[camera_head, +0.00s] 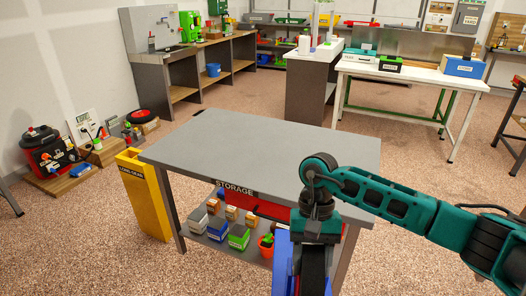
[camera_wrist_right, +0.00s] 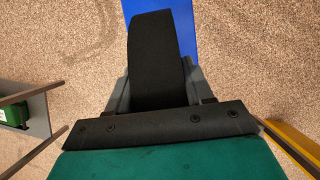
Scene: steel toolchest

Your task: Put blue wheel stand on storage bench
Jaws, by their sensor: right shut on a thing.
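The storage bench (camera_head: 262,140) has a bare grey top and a STORAGE label on its front edge; it stands in front of me. My right gripper (camera_head: 312,268) points down at the bench's near right side in the head view. It is shut on the blue wheel stand (camera_head: 282,270), which hangs below the level of the bench top, partly hidden by the gripper and cut off by the frame. The wrist view shows part of the blue stand (camera_wrist_right: 205,28) beside a black finger, with floor beyond. My left gripper is out of view.
Small boxes (camera_head: 238,236) and an orange pot (camera_head: 266,245) fill the bench's lower shelf. A yellow bin (camera_head: 146,195) stands at its left end. A white table (camera_head: 410,75) stands behind right. The bench top is clear.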

